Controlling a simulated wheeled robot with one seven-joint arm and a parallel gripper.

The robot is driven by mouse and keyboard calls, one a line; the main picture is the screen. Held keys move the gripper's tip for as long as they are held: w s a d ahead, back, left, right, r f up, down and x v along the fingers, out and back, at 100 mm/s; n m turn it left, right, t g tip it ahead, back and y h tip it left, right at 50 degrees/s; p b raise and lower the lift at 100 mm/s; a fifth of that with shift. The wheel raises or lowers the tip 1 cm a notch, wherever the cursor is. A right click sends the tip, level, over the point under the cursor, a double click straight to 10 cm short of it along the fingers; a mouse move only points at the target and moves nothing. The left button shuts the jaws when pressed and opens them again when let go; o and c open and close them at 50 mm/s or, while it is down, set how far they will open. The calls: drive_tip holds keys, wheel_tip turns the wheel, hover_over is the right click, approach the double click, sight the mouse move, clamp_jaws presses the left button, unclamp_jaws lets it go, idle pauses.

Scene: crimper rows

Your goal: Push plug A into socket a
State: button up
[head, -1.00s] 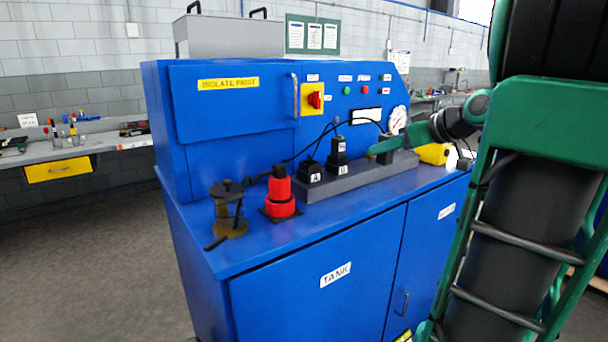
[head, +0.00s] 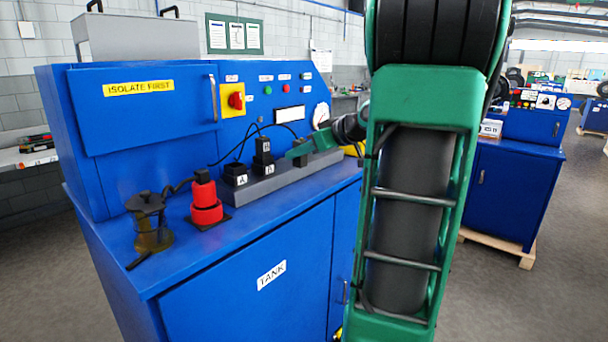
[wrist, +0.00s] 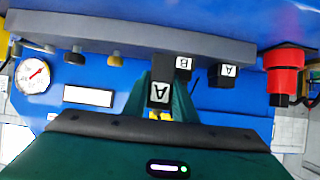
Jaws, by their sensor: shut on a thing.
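Plug A (wrist: 159,93) is a black block with a white A label. In the wrist view it sits between the green fingers of my gripper (wrist: 160,90), which is shut on it. The head view shows my gripper (head: 300,152) over the grey bar (head: 290,176), right of the black blocks; the plug is hard to make out there. Socket a appears to be the low black block marked A (head: 235,175) at the bar's left end; it also shows in the wrist view (wrist: 227,76). The held plug is apart from it, with the B block between them.
A taller black block marked B (head: 263,165) stands beside the A block. A red connector (head: 206,203) and a brass-coloured device (head: 150,222) stand left of the bar. Black cables arch over the blocks. The blue panel (head: 150,115) rises behind; small brown fittings (wrist: 113,58) line the bar.

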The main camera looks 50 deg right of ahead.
drive_tip(key=d+f, duration=0.2)
drive_tip(key=d, duration=0.1)
drive_tip(key=d+f, duration=0.1)
drive_tip(key=d, duration=0.1)
drive_tip(key=shift+d+f, duration=0.1)
drive_tip(key=shift+d, duration=0.1)
drive_tip(key=shift+f, duration=2)
drive_tip(key=o, duration=1.1)
drive_tip(key=shift+f, duration=0.1)
drive_tip(key=shift+v, duration=6)
